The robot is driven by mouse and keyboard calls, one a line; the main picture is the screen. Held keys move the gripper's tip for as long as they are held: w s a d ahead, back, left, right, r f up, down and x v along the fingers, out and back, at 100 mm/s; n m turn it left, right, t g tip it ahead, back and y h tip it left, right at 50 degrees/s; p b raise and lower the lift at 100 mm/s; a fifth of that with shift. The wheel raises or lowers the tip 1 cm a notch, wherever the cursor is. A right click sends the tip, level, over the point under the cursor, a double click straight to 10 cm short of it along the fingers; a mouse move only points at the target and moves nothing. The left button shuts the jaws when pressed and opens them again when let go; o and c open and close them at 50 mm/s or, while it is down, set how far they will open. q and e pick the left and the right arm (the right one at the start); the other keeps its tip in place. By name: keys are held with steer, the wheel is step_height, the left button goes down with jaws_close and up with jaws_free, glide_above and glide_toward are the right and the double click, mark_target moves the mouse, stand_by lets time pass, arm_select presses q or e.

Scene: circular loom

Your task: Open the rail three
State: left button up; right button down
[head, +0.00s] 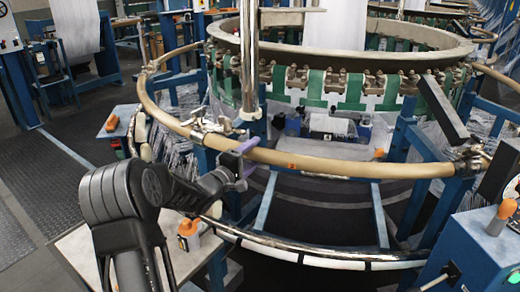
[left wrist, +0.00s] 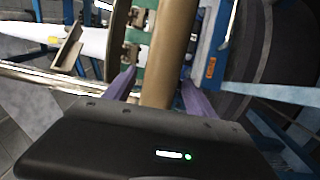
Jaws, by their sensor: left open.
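A tan curved rail (head: 335,166) runs across the front of the circular loom in the head view, between a metal bracket (head: 212,130) and a metal joint (head: 470,160). I cannot tell whether it is rail three. My left gripper (head: 243,163) is at the rail's left part, close to the bracket. In the left wrist view, the rail (left wrist: 173,40) passes between the two purple fingers of my open left gripper (left wrist: 158,80). I cannot tell if either finger touches it. No right gripper is clearly visible.
A chrome post (head: 249,60) stands just behind the rail. A lower metal ring (head: 330,260) curves below it. A control box with an orange-knobbed switch (head: 502,216) is at the right. A small table (head: 85,248) is at lower left. Open floor lies at far left.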

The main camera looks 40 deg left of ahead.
arm_select(q)
steer(key=shift+w, duration=1.85)
steer(key=shift+c, duration=0.2)
jaws_close()
